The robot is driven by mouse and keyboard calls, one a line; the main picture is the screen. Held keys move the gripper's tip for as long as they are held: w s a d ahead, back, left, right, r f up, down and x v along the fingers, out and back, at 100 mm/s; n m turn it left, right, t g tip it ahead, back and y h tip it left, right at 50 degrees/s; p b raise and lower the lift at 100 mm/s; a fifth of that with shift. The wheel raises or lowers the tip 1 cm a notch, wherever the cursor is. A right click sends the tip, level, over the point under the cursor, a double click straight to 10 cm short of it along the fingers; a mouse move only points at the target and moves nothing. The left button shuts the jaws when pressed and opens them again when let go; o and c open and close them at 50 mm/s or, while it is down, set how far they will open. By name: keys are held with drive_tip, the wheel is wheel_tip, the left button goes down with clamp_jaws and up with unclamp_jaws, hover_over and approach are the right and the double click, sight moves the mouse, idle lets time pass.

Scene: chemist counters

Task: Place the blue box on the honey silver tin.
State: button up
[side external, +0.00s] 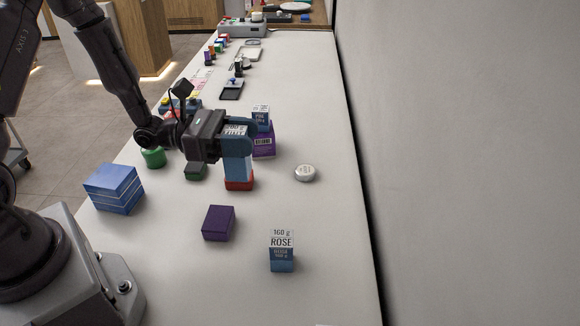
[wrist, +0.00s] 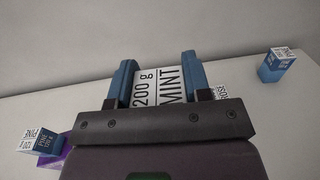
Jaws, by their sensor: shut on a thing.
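My gripper (side external: 238,142) is shut on a blue box (side external: 238,168) with a white label. In the wrist view the label of this blue box (wrist: 160,88) reads 200 g MINT, between the two fingers. The box is upright, directly above a red box (side external: 240,184); I cannot tell whether they touch. The round silver tin (side external: 305,173) lies on the counter to the right of my gripper, apart from it, with a white top and nothing on it. Its lettering is too small to read.
A blue ROSE box (side external: 281,252) stands at the front. A blue PINE box (side external: 261,118) stands on a purple box (side external: 264,142) behind. Counter around the tin is clear.

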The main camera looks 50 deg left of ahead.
drive_tip(key=w+a+r, duration=0.1)
drive_tip(key=w+a, duration=0.2)
drive_tip(key=w, duration=0.4)
drive_tip(key=shift+n+t, duration=0.3)
drive_tip(key=shift+w+d+f, duration=0.1)
drive_tip(key=shift+w+f, duration=3.1)
drive_tip(key=shift+w, duration=0.2)
drive_tip(key=shift+w+d+f, duration=0.1)
drive_tip(key=shift+w+f, duration=3.05)
drive_tip(key=shift+w, duration=0.25)
drive_tip(key=shift+f, duration=0.15)
drive_tip(key=o, duration=1)
drive_tip(key=shift+o, duration=0.2)
